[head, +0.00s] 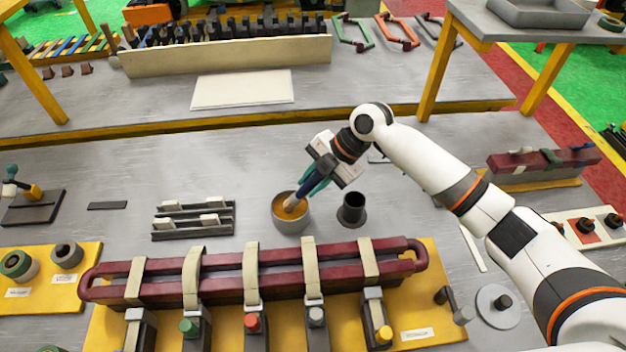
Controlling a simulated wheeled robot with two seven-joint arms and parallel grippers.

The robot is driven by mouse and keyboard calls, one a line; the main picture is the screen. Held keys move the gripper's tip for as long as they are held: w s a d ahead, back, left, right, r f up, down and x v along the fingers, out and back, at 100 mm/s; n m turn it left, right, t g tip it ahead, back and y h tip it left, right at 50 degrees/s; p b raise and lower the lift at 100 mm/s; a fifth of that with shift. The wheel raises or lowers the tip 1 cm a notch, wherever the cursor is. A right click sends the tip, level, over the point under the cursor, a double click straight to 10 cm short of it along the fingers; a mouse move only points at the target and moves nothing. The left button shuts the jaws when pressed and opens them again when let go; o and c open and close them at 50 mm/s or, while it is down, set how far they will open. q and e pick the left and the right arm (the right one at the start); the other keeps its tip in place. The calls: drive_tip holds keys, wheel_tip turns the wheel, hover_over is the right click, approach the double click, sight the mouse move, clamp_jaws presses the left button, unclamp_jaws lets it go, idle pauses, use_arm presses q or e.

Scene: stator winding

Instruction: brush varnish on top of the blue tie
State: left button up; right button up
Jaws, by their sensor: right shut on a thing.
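My right gripper (327,175) reaches in from the right and is shut on a brush (312,188) with a teal handle. The brush is tilted, with its pale bristle end down at the varnish pot (289,224), a grey round cup of amber varnish. I cannot tell how deep the bristles sit. A dark red bar (520,168) lies on a yellow base at the right, and a blue tie (583,148) shows near its right end, beside a green one. My left gripper is out of view.
A dark empty cup (352,210) stands just right of the pot. A long dark red coil (220,274) with several cream straps lies in front on a yellow board (425,270). A slotted rack (194,220) stands left of the pot. A raised shelf with a cream panel (225,56) is behind.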

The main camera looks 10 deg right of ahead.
idle(0.6)
drive_tip(key=shift+r+p, duration=2.65)
drive_tip(key=shift+r, duration=0.8)
